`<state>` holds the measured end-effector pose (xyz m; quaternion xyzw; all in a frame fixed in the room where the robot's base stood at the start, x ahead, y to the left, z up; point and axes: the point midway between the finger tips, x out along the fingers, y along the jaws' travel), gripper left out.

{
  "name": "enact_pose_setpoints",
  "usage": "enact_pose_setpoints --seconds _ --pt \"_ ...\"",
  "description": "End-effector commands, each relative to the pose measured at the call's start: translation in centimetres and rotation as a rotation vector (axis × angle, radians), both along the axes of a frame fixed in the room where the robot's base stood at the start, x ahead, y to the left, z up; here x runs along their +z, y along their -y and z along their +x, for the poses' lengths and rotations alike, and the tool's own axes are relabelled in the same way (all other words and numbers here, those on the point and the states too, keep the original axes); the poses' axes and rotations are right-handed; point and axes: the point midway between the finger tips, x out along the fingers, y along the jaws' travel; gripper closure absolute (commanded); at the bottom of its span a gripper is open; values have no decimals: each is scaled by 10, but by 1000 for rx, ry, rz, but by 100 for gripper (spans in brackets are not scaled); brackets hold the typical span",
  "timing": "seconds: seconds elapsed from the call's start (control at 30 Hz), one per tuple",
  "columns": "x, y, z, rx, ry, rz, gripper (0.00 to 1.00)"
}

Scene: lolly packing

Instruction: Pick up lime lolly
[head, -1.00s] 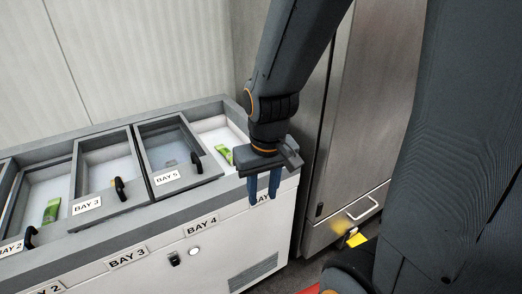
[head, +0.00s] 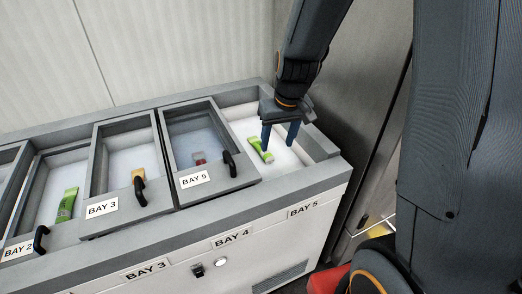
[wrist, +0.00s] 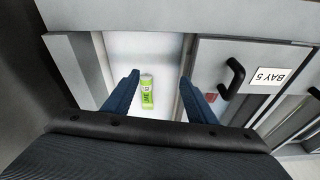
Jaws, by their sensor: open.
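A lime lolly in a green and white wrapper (head: 260,150) lies in the open bay at the right end of the chest freezer (head: 330,178). It also shows in the wrist view (wrist: 147,92), lying between the lines of my two fingers. My gripper (head: 280,138) is open and empty, its blue fingers pointing down over that bay. In the head view the lolly is just left of and below the fingers. In the wrist view my gripper (wrist: 160,80) has the lolly nearer its left finger. The height left between fingertips and lolly is hard to tell.
The sliding lid labelled BAY 5 (head: 183,198) sits left of the open bay, with a black handle (head: 229,163) and a red item (head: 199,158) under its glass. Another green pack (head: 66,205) lies further left. The bay's grey walls surround my fingers.

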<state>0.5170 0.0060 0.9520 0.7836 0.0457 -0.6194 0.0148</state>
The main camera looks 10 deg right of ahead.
Motion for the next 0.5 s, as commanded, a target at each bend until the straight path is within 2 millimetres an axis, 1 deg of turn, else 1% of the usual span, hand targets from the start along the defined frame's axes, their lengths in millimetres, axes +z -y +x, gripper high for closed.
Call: enact_pose_setpoints --seconds 0.03,0.07,0.1,0.2,0.3,0.33,0.4,0.5 --pt "-19 0 31 15 18 3 48" --pt "-27 -1 48 25 32 5 48" --pt "-37 0 69 39 50 5 48" --pt "-62 2 116 66 91 3 48" --pt "-81 5 150 84 125 -2 48" --pt "-86 6 158 89 132 -3 48" --pt "-94 8 173 97 148 -7 48" --pt "-101 9 184 102 158 -9 48"
